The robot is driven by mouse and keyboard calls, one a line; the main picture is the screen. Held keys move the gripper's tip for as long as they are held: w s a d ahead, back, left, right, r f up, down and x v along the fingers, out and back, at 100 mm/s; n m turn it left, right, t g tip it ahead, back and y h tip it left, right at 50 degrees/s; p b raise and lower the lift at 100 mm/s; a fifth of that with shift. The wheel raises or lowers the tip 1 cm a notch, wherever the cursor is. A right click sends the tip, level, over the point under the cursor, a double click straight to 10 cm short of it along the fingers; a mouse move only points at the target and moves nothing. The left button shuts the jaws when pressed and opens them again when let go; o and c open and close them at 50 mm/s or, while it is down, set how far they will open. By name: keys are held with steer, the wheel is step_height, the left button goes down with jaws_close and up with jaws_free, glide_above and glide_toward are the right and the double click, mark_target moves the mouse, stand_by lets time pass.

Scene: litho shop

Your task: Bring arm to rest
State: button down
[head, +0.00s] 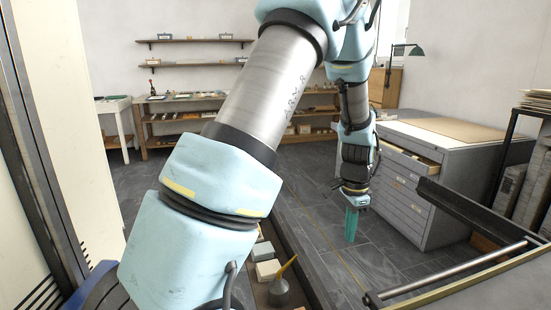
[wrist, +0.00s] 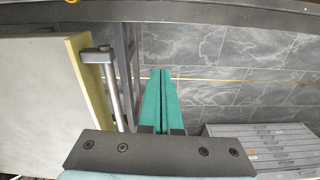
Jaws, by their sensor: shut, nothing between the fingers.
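My gripper (head: 351,225) hangs at the end of my arm right of the middle in the head view, its green fingers pointing down over the grey tiled floor. In the wrist view, the two green fingers (wrist: 161,72) lie together with only a thin line between them, and nothing shows in their grip. The gripper is in front of the grey flat-file cabinet (head: 405,195), apart from it as far as I can see. My own arm hides the middle of the head view.
The cabinet's top drawer (head: 413,158) stands partly open. A metal bar (head: 450,272) on a machine edge is at the lower right; it also shows beside the fingers in the wrist view (wrist: 113,90). A trough below my arm holds an oil can (head: 279,290). Tiled floor (head: 310,180) lies free behind.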

steer(key=s+a+r+n, duration=0.2)
steer(key=s+a+n, duration=0.1)
steer(key=a, duration=0.5)
steer(key=s+a+r+n+t, duration=0.1)
steer(key=s+a+r+n, duration=0.2)
steer(key=a+n, duration=0.3)
steer(key=s+a+r+n, duration=0.2)
steer(key=a+n, duration=0.3)
steer(key=a, duration=0.7)
steer(key=shift+s+r, duration=0.4)
steer(key=shift+s, duration=0.05)
